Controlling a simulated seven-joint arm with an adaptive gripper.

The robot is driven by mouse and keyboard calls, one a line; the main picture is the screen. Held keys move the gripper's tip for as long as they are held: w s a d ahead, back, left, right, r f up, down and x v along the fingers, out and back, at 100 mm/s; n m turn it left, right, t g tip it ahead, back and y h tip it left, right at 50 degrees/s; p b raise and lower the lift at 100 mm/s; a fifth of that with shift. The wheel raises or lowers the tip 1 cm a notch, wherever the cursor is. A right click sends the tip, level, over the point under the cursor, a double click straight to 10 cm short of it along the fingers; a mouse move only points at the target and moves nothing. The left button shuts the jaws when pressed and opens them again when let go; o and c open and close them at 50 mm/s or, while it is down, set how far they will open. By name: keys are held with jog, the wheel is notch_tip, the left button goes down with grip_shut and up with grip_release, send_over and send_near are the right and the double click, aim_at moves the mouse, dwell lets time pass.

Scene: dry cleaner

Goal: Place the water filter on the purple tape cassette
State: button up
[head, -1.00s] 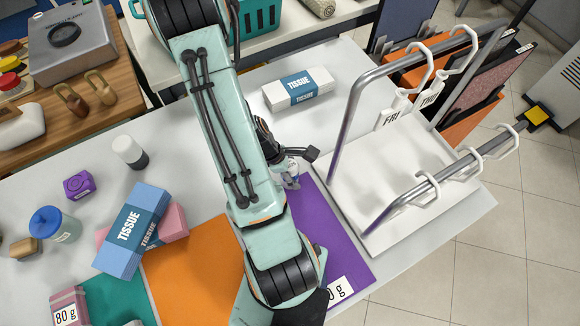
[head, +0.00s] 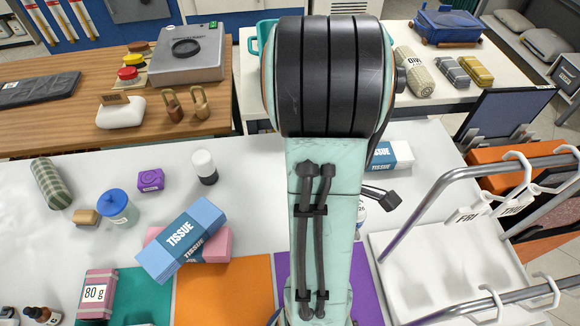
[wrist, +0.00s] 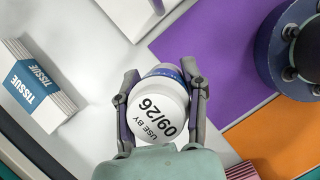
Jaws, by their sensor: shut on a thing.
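My gripper (wrist: 160,95) is shut on a white cylinder, the water filter (wrist: 157,113), with a blue band and the print "USE BY 09/26". In the head view my arm hides most of the gripper, and only a sliver of the water filter (head: 361,212) shows beside it. It is over the white table near the purple mat, and its height is hard to tell. The purple tape cassette (head: 150,180) lies on the left part of the table, well left of my gripper. Its top is clear.
Blue and pink tissue boxes (head: 182,240), a white bottle with a dark lower part (head: 204,166) and a blue-lidded jar (head: 117,207) stand around the cassette. A white tissue box (head: 398,156) is behind my arm. A metal-railed rack (head: 440,200) stands right.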

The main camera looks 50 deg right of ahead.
jog(key=m+y, duration=0.1)
jog(key=m, duration=0.3)
jog(key=shift+m+y, duration=0.3)
jog(key=shift+y, duration=0.1)
jog(key=m, duration=0.1)
jog(key=m+y, duration=0.1)
jog(key=m, duration=0.1)
jog(key=shift+w+d, duration=0.15)
jog(key=shift+d, duration=0.05)
jog(key=w+a+r+m+t+y, duration=0.15)
jog(key=w+m+t, duration=0.65)
jog(key=w+m, duration=1.5)
jog(key=w+a+r+m+h, duration=0.1)
jog(key=w+a+r+m, duration=0.2)
jog(key=w+a, duration=0.55)
jog(key=w+a+r+m+h, duration=0.1)
jog(key=w+a+r+m, duration=0.15)
jog(key=w+a, duration=0.55)
send_near(140, 174)
jog(key=shift+w+a+f+y, duration=0.15)
jog(key=shift+f+y, duration=0.05)
jog(key=shift+y, duration=0.05)
jog(key=shift+w+f, duration=0.4)
jog(key=shift+f, duration=0.05)
jog(key=shift+w+f+t, duration=0.1)
jog(key=shift+f+t, duration=0.2)
jog(key=shift+f, duration=1.3)
